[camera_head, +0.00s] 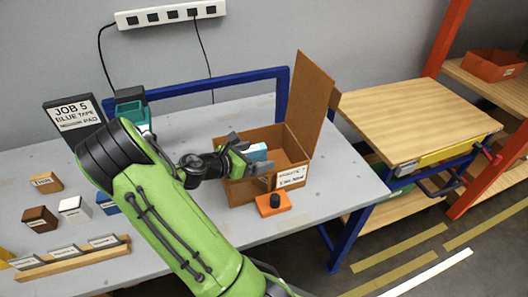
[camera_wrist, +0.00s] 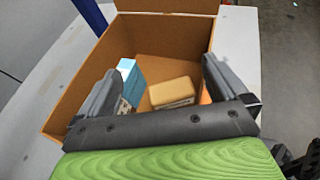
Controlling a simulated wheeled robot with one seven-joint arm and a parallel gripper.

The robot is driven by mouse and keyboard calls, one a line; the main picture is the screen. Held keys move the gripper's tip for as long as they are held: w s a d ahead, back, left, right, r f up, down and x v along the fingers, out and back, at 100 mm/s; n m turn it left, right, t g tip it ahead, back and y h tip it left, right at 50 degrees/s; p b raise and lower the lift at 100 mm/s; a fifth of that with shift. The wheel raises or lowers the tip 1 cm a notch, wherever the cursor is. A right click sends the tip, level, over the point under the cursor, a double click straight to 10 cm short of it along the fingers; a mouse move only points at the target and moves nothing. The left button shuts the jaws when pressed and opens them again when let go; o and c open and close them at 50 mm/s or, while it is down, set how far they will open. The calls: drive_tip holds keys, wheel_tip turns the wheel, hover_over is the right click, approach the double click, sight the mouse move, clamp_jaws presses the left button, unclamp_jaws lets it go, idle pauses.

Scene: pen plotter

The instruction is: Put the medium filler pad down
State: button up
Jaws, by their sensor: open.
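The tan block that looks like the medium filler pad (camera_wrist: 172,92) lies inside the open cardboard box (camera_head: 237,189), on its floor, in the wrist view. Any label on it is too small to read. My gripper (camera_head: 252,160) reaches into the box from the left. In the wrist view its two fingers (camera_wrist: 160,76) are spread wide, with the pad visible between them and apart from both. A blue and white carton (camera_wrist: 129,76) stands in the box beside the pad, close to the left finger. The pad is hidden in the head view.
The box's tall flap (camera_head: 311,103) stands up at the right. Several small blocks, including a brown one (camera_head: 40,218), and a wooden card rack (camera_head: 75,260) are at left. A sign (camera_head: 75,116) reads "JOB 5 BLUE TAPE MEDIUM PAD".

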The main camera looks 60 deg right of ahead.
drive_tip(key=w+a+r+m+t+y+p, duration=0.1)
drive_tip(key=a+r+m+t+y, duration=0.15)
drive_tip(key=a, duration=0.45)
drive_tip(key=w+a+r+m+t+y, duration=0.2)
drive_tip(key=a+m+y, duration=0.15)
drive_tip(key=a, duration=0.45)
drive_tip(key=w+a+r+m+t+y+p, duration=0.1)
drive_tip(key=a+r+m+t+y, duration=0.15)
drive_tip(key=a, duration=0.45)
drive_tip(key=s+a+r+m+t+y, duration=0.2)
drive_tip(key=s+a+r, duration=0.1)
drive_tip(key=a, duration=0.4)
drive_tip(key=s+a+r+m+t+y, duration=0.1)
drive_tip(key=s+a+r+m+y, duration=0.1)
drive_tip(key=a, duration=0.5)
wheel_tip(320, 180, up, 3)
drive_tip(key=shift+s+a+f+m+t, duration=0.2)
drive_tip(key=shift+s+m+t, duration=0.25)
drive_tip(key=shift+s, duration=0.7)
